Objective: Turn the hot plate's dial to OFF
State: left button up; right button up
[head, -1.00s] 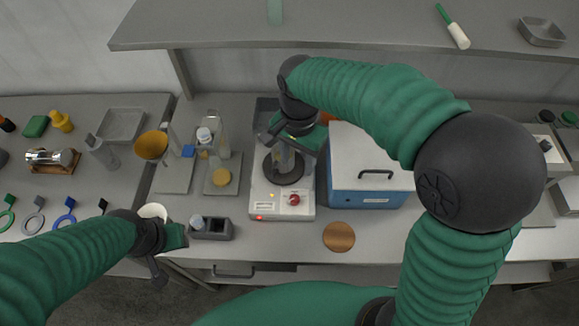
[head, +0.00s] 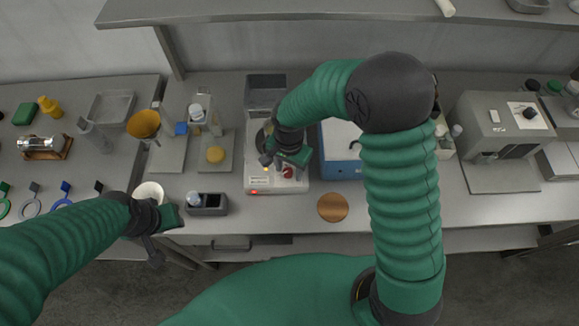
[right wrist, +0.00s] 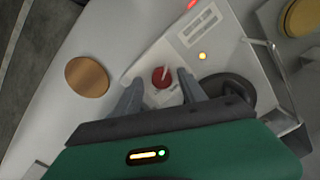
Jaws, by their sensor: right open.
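The hot plate (head: 255,180) is a pale box with a red dial (head: 288,172) on its front panel and a small red light at its front left. In the right wrist view the red dial (right wrist: 162,77) has a pale pointer line. My right gripper (head: 283,163) is over the hot plate, just behind the dial in the head view. In the right wrist view its two fingers (right wrist: 160,95) are apart, with the dial beyond and between their tips; I see no contact. My left gripper (head: 168,218) is over the bench front at the left, its jaws unclear.
A copper disc (head: 332,207) lies right of the hot plate. A blue box with a white lid (head: 341,160) stands beside it. A grey holder (head: 208,204) and a white bowl (head: 149,193) are to the left. A shelf (head: 300,10) spans the back.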

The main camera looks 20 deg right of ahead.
jog(key=shift+w+a, duration=0.15)
jog(key=shift+a, duration=0.2)
jog(key=shift+c, duration=0.3)
jog(key=shift+a, duration=0.1)
jog(key=shift+c, duration=2.5)
jog(key=shift+d, duration=0.35)
grip_shut()
pick_arm(q)
jog(key=shift+a, duration=0.2)
jog(key=shift+w+a, duration=0.1)
jog(key=shift+a, duration=0.05)
pick_arm(e)
jog(key=shift+a+r, duration=0.1)
jog(key=shift+a, duration=0.05)
